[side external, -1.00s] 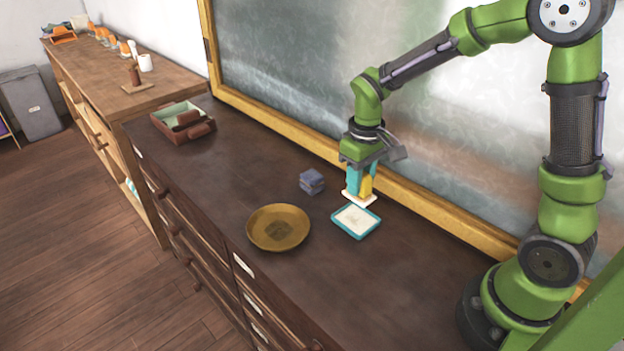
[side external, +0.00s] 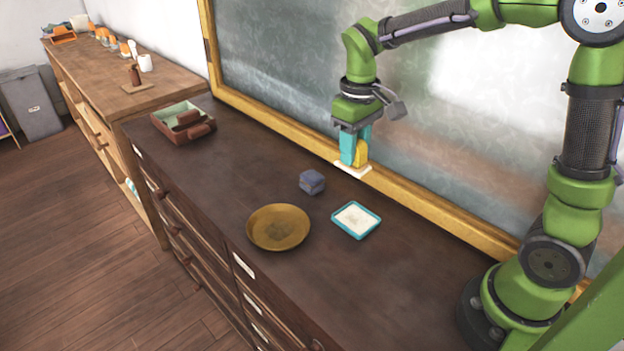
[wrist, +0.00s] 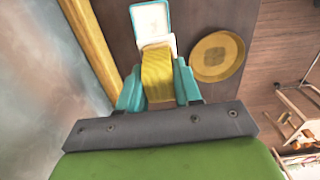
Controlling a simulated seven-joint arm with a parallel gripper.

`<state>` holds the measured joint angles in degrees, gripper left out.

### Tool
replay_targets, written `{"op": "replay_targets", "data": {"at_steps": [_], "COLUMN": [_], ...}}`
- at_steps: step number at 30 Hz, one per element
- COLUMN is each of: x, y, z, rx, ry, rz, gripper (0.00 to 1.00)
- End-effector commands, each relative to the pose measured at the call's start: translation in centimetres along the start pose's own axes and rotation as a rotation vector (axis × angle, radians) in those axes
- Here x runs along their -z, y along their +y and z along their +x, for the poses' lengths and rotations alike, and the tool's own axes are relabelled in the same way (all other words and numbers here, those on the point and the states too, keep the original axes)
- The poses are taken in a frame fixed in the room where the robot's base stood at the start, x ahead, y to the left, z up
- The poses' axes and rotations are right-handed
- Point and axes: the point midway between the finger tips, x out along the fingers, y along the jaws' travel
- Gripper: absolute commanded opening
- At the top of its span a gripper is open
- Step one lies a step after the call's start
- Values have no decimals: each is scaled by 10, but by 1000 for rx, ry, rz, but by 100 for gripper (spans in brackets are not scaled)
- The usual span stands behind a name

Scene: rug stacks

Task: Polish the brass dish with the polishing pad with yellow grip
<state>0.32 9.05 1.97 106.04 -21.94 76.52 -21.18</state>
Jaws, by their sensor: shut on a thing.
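The brass dish (side external: 279,227) sits on the dark cabinet top, with a darker patch at its middle. It also shows in the wrist view (wrist: 216,57), right of my gripper. The polishing pad has a yellow grip (side external: 361,152) and a pale flat base (side external: 352,169). My gripper (side external: 354,150) is shut on the yellow grip and holds the pad in the air, behind and to the right of the dish. In the wrist view the yellow grip (wrist: 157,75) is between the teal fingers. The pad's underside is hidden.
A teal-rimmed tray (side external: 337,221) with white contents lies right of the dish. A small blue-grey block (side external: 312,181) stands behind the dish. A brown box (side external: 203,130) is at the far left. The board's yellow frame (side external: 413,204) runs close behind my gripper.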

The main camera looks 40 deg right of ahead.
Motion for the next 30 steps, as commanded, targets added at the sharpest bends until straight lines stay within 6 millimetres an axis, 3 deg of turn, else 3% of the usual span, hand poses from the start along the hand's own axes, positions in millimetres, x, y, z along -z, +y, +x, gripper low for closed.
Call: {"op": "replay_targets", "data": {"at_steps": [9, 15, 19, 30], "x": [47, 75, 85, 84], "y": [-87, -127, -128, -127], "z": [66, 92, 87, 88], "rx": [0, 1, 1, 1], "ry": [-6, -1, 2, 0], "rz": [-108, -64, -17, 0], "gripper": [0, 0, 0, 0]}}
